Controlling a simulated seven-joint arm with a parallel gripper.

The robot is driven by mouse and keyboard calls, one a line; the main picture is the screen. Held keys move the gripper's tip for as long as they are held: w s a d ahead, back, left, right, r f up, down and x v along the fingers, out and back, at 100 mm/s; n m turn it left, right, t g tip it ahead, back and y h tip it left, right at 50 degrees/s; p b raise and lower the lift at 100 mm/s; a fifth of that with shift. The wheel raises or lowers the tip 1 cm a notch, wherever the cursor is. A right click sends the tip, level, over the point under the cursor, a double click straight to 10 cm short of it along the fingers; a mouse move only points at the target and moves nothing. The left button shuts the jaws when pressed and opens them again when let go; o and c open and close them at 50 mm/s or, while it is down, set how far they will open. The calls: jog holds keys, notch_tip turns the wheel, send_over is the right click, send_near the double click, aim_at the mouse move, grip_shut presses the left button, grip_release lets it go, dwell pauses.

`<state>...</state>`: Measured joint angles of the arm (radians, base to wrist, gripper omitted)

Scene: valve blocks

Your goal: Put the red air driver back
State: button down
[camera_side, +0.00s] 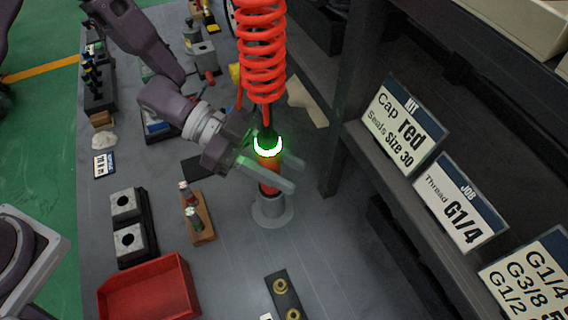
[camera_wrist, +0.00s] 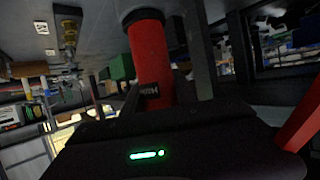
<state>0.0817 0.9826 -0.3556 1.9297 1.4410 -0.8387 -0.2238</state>
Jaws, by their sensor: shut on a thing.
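The red air driver (camera_side: 269,181) is upright in the side view, with a glowing green-white ring near its top and a red coiled hose (camera_side: 262,50) rising from it. My gripper (camera_side: 281,174) is shut on its body, one finger on each side. The driver's lower end is at the mouth of a grey round holder (camera_side: 272,212) on the bench; I cannot tell how far inside it is. In the wrist view the driver's red body (camera_wrist: 150,60) lies between my fingers, with a dark end at the top of the picture.
A wooden block with small fittings (camera_side: 200,224), two square metal blocks on a black base (camera_side: 128,240) and a red tray (camera_side: 150,292) stand to the left. A dark plate with brass rings (camera_side: 283,292) lies in front. A shelf with signs (camera_side: 405,122) rises on the right.

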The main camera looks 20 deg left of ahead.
dwell(0.3)
jog(key=c, duration=0.9)
grip_release()
jog(key=shift+f, duration=0.1)
jog(key=v, duration=0.7)
